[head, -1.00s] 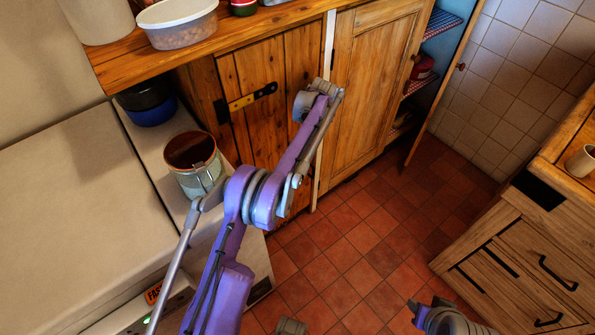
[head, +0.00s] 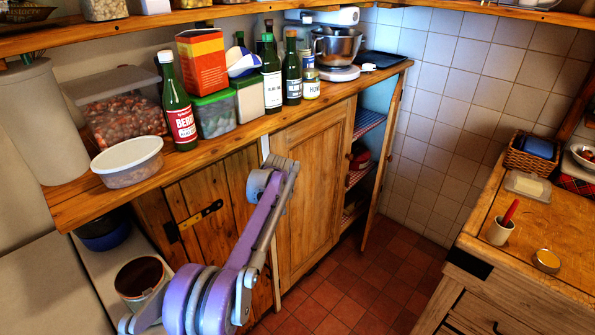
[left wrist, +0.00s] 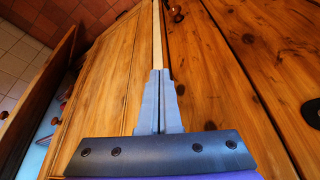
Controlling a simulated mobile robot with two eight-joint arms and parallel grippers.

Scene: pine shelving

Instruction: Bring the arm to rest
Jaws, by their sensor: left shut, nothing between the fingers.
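My left arm's purple forearm (head: 250,235) rises in the head view in front of the cabinet. Its gripper is hidden behind the wrist there. In the left wrist view my left gripper (left wrist: 158,74) is shut and empty. Its fingers point along the pale strip (left wrist: 158,35) between two wooden cabinet doors. I cannot tell how close the fingertips are to the wood. In the head view the plank door (head: 210,205) and the panelled door (head: 312,190) stand behind the arm, both looking shut. My right gripper is out of view.
The counter (head: 75,205) above holds bottles, tubs and a mixer (head: 335,48). A further cabinet door (head: 382,165) stands open. A mug (head: 140,280) is beside my elbow. A wooden worktop (head: 520,225) is at right. The tiled floor (head: 365,285) between is clear.

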